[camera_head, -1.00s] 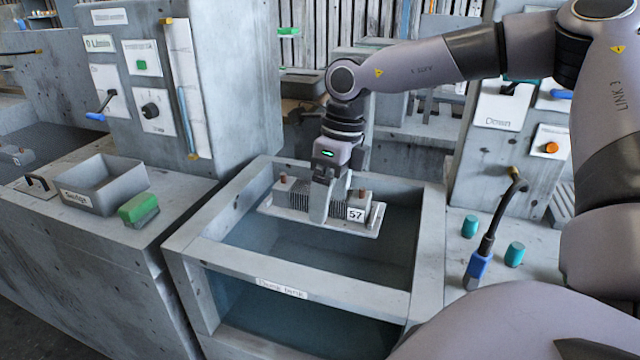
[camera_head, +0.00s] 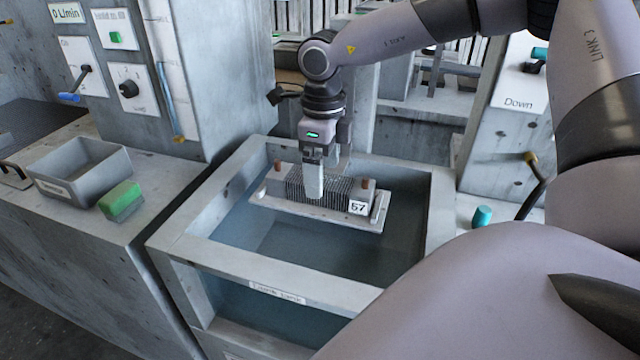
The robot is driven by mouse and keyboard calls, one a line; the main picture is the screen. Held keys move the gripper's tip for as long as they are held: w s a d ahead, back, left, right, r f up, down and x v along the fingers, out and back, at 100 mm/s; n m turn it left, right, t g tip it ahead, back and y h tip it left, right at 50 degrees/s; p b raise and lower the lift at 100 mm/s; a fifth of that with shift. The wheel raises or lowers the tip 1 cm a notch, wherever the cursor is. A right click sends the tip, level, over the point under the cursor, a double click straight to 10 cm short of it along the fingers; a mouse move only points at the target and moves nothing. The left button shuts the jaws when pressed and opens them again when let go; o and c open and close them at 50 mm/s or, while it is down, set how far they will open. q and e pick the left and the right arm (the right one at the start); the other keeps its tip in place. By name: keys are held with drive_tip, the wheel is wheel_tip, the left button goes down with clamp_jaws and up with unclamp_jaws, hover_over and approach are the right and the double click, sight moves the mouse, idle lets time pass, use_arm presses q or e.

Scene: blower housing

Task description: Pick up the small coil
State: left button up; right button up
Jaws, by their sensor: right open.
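The small coil (camera_head: 336,192), a block of thin grey fins with copper-brown stubs at both ends and a tag reading 57, sits on a pale flat plate (camera_head: 300,212) at the tank's opening. My right gripper (camera_head: 318,180) points down over the middle of the coil. Its near finger hangs in front of the fins; the other finger is mostly hidden, so I cannot tell whether either touches. The jaws are open. My left gripper is out of view.
The plate is over a grey-framed water tank (camera_head: 232,262) with a label on its front rim. To the left are a grey bin (camera_head: 80,172) and a green block (camera_head: 123,200). A control cabinet (camera_head: 215,75) stands behind. A teal cylinder (camera_head: 482,216) stands on the right.

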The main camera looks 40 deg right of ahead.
drive_tip(key=shift+w+f, duration=0.1)
drive_tip(key=shift+f, duration=1.5)
drive_tip(key=shift+r, duration=0.1)
drive_tip(key=c, duration=1.4)
drive_tip(key=shift+r, duration=0.1)
wheel_tip(320, 180, up, 20)
drive_tip(key=shift+f, duration=0.1)
